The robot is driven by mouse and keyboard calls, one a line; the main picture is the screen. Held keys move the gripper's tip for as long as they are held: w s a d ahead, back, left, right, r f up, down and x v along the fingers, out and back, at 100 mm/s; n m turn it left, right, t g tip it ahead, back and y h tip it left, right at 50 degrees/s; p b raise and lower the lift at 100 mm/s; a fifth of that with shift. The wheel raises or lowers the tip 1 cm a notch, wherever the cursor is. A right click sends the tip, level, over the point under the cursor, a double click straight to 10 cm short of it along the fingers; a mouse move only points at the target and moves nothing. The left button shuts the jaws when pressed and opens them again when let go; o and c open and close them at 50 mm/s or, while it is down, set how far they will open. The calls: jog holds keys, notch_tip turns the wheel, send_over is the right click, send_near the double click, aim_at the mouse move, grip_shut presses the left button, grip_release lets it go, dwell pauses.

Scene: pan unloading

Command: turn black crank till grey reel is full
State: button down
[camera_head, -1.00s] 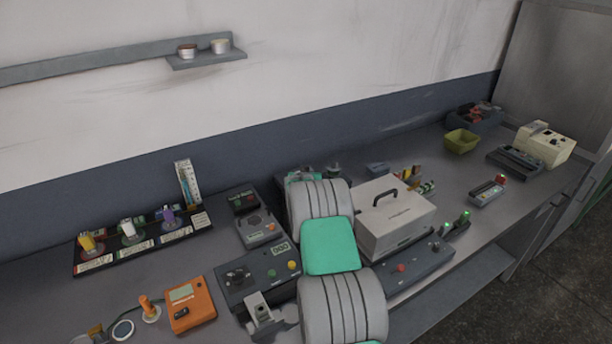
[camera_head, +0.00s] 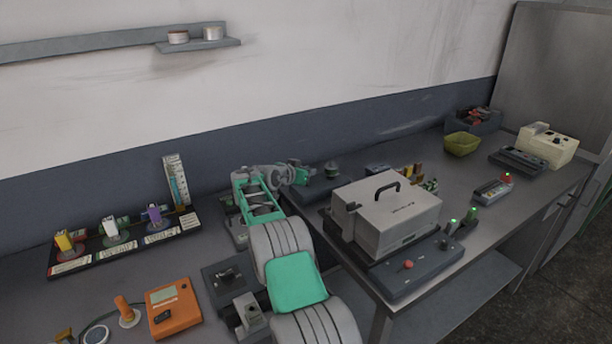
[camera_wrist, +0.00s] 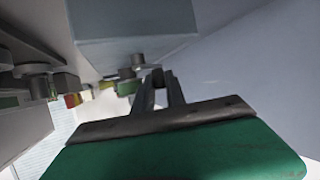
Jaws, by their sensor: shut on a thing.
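My gripper (camera_head: 302,173) is at the back of the bench, at the left end of a low dark device (camera_head: 318,190). In the wrist view my gripper (camera_wrist: 160,84) has its two grey fingers close together, with the dark knob of the black crank (camera_wrist: 158,76) between their tips. In the head view the crank is too small and covered to make out. A small round dark grey part, apparently the grey reel (camera_head: 332,169), stands on the device just right of my gripper. How full it is cannot be told.
A grey case with a black handle (camera_head: 396,215) stands right of my arm. A green-yellow bin (camera_head: 461,144) is at the far right. My arm hides the middle bench.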

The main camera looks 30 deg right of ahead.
dwell(0.3)
jog(key=c, duration=1.4)
grip_release()
jog(key=shift+o, duration=0.2)
jog(key=b+v, duration=0.1)
jog(key=v, duration=0.5)
jog(key=shift+s+a+b, duration=0.15)
jog(key=shift+a+b, duration=0.25)
jog(key=shift+s+a+r, duration=0.2)
jog(key=shift+a+r, duration=0.1)
jog(key=shift+a, duration=0.05)
